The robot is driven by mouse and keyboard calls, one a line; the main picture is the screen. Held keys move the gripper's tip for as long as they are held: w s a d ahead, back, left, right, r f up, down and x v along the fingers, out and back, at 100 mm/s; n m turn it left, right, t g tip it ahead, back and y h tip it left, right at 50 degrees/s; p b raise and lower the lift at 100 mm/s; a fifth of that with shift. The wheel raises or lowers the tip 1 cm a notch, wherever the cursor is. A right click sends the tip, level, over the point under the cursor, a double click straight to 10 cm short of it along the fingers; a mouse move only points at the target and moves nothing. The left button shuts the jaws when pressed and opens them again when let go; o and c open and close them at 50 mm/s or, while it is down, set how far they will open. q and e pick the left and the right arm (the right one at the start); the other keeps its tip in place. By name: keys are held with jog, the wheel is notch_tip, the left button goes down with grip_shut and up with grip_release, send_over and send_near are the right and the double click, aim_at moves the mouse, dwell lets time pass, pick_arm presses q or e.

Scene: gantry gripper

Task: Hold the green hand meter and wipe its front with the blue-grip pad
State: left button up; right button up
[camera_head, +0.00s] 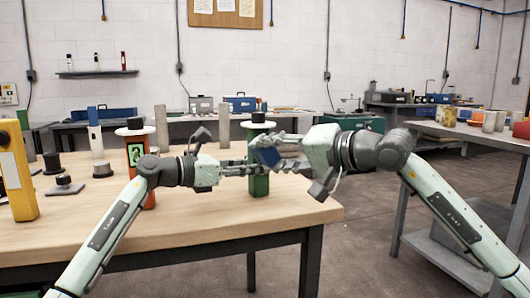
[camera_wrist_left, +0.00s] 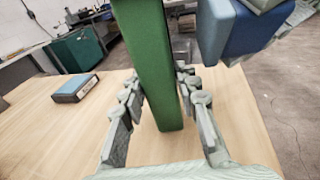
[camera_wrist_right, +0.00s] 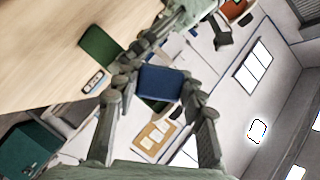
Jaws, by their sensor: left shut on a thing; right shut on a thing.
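The green hand meter (camera_head: 259,184) stands upright near the right end of the wooden table, its lower end close to the tabletop. My left gripper (camera_head: 248,169) is shut on it from the left; in the left wrist view the fingers lie on both sides of the green body (camera_wrist_left: 152,70). My right gripper (camera_head: 279,153) is shut on the blue-grip pad (camera_head: 268,157). The pad's blue block (camera_wrist_right: 161,84) sits between the fingers in the right wrist view. The pad is close beside the meter (camera_wrist_left: 235,30); I cannot tell whether they touch. The meter's front is partly hidden.
An orange-red meter with a green screen (camera_head: 137,160) and a yellow one (camera_head: 17,172) stand at the left of the table (camera_head: 190,215). A white bottle with a blue top (camera_head: 94,135) stands behind. A small blue-topped block (camera_wrist_left: 75,88) lies on the table.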

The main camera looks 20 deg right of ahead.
pick_arm(q)
jog(key=shift+w+a, duration=0.15)
pick_arm(e)
jog(key=s+d, duration=0.1)
jog(key=s, duration=0.4)
jog(key=shift+s+d, duration=0.35)
jog(key=shift+s, duration=0.05)
jog(key=shift+w+a, duration=0.3)
jog(key=shift+w, duration=0.8)
jog(key=shift+w+a, duration=0.3)
jog(key=shift+w, duration=0.75)
jog(key=shift+w+a, duration=0.3)
jog(key=shift+w, duration=0.8)
jog(key=shift+w+a, duration=0.15)
jog(key=shift+w, duration=0.4)
jog(key=shift+w+a, duration=0.15)
jog(key=shift+w, duration=0.35)
jog(key=shift+d, duration=0.1)
jog(key=d, duration=0.1)
jog(key=w+d, duration=0.1)
jog(key=d, duration=0.1)
jog(key=shift+w+d, duration=0.1)
jog(key=shift+d, duration=0.2)
jog(key=shift+a, duration=0.1)
